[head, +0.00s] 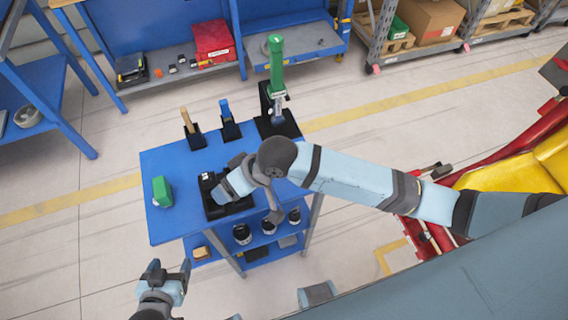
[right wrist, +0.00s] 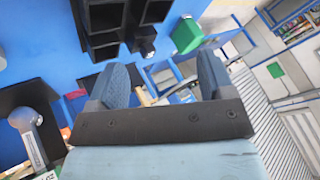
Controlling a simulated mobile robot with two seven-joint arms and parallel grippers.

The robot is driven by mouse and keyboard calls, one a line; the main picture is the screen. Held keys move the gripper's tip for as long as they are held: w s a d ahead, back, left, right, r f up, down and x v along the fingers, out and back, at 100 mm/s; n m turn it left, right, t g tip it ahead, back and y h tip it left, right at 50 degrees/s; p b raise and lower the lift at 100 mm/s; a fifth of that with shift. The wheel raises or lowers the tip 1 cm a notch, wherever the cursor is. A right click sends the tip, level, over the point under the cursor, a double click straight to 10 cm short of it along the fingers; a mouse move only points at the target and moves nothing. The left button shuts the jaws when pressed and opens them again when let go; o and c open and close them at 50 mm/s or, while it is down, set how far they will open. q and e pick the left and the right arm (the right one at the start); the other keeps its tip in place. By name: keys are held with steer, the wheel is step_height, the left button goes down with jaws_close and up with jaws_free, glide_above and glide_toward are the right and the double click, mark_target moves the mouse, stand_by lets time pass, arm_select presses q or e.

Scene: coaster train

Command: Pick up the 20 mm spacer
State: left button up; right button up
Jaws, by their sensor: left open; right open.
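A black tray (head: 243,206) with compartments lies on the blue cart top (head: 165,225). Its compartments (right wrist: 105,18) also show at the top of the right wrist view. A small grey, round-ended piece (right wrist: 146,47) shows at one compartment there; I cannot tell whether it is the 20 mm spacer. My right gripper (right wrist: 165,75) is open, with nothing visible between its fingers. In the head view it is over the tray, and my arm hides part of the tray. My left gripper (head: 169,268) is open and empty, in front of the cart and apart from it.
A green block (head: 162,191) sits at the cart's left. Holders with a wooden-handled tool (head: 188,124) and a blue-handled tool (head: 227,115), and a stand with a green tool (head: 276,65), line the back. Dark cylinders (head: 242,234) stand on the lower shelf.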

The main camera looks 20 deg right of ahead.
steer(key=w+d+r+m+g+h+p, duration=0.1)
steer(key=w+d+h, duration=0.3)
steer(key=d, duration=0.3)
steer(key=w+d+r+m+g+h+p, duration=0.1)
steer(key=w+d+m+g+h, duration=0.2)
steer(key=d, duration=0.4)
steer(key=shift+n+t, duration=0.6)
steer(key=shift+n, duration=0.1)
steer(key=f, duration=0.5)
steer(key=w+f, duration=0.1)
steer(key=f, duration=0.1)
steer(key=shift+d+f, duration=0.15)
steer(key=shift+s+f+p, duration=0.1)
steer(key=shift+f+p, duration=0.5)
steer(key=shift+f, duration=2.1)
steer(key=c, duration=1.1)
steer(key=shift+o, duration=0.2)
steer(key=shift+r, duration=0.1)
